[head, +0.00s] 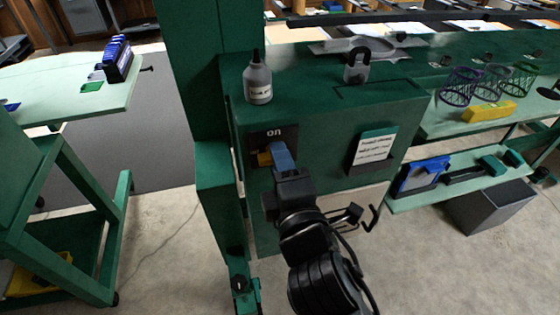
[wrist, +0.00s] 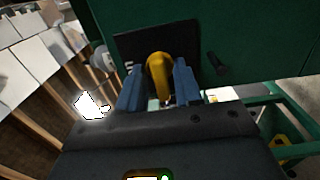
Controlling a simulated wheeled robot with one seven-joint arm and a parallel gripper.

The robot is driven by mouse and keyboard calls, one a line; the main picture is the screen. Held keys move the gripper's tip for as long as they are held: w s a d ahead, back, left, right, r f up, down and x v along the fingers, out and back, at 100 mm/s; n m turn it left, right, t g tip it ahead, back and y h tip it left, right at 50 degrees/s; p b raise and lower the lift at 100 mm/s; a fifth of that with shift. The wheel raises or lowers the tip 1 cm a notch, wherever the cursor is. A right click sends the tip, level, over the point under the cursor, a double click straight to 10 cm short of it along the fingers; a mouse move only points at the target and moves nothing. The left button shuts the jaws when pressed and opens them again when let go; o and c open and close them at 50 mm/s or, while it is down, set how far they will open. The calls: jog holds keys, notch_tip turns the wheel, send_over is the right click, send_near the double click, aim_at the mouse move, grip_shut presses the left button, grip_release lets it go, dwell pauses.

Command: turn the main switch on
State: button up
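The main switch is a black plate (head: 262,137) marked "ON" on the front of the green cabinet, with a yellow lever (head: 264,158). In the wrist view, the yellow lever (wrist: 159,72) stands between the two blue fingers of my gripper (wrist: 159,88), which close in on both its sides. In the head view, my gripper (head: 280,157) reaches the switch from below right, and its blue finger hides part of the lever and plate. The lever's lower end is hidden behind the fingers and hand.
A grey bottle (head: 257,80) and a padlock (head: 357,66) stand on the cabinet top. A black hook (head: 373,217) sticks out below right.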

jog(key=c, duration=0.4)
jog(key=shift+c, duration=0.2)
jog(key=shift+m, duration=0.3)
jog(key=m+b, duration=0.8)
jog(key=m, duration=0.9)
jog(key=shift+f, duration=0.1)
jog(key=shift+m, duration=0.3)
jog(key=o, duration=0.7)
